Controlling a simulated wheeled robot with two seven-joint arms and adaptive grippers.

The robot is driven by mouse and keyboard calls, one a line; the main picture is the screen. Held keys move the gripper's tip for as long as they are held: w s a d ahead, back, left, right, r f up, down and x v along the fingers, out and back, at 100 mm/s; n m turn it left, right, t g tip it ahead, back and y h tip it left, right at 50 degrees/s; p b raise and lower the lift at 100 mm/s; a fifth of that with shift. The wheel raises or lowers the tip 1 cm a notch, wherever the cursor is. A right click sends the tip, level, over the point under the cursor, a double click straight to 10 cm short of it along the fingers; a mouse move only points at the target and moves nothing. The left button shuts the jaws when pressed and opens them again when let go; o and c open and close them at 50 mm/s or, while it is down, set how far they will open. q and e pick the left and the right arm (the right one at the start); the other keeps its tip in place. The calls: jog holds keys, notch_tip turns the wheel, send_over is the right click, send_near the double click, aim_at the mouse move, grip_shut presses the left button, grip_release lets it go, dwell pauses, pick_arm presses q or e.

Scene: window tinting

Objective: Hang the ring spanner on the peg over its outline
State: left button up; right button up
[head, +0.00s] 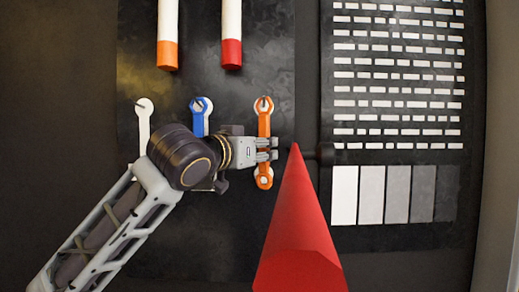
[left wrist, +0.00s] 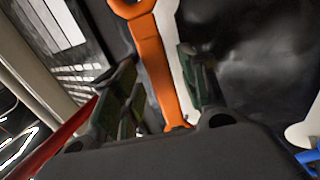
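The orange ring spanner (head: 264,127) hangs upright against the dark board, its upper ring at a peg (head: 264,103); the peg's tip appears inside the ring. Part of a white outline (left wrist: 187,75) shows beside the shaft in the left wrist view, so spanner and outline do not fully overlap from there. My left gripper (head: 274,149) is at the lower shaft. In the left wrist view its fingers (left wrist: 168,90) stand on either side of the orange shaft (left wrist: 165,75), with gaps visible; it looks open. My right gripper is not in view.
A blue spanner (head: 198,122) hangs left of the orange one, and a bare white outline (head: 143,125) with a peg is farther left. A red cone-shaped object (head: 300,225) rises close to the right of my left gripper. A patterned panel (head: 398,75) is at right.

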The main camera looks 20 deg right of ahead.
pick_arm(q)
jog(key=v, duration=1.2)
dwell(0.6)
jog(key=shift+w, duration=0.15)
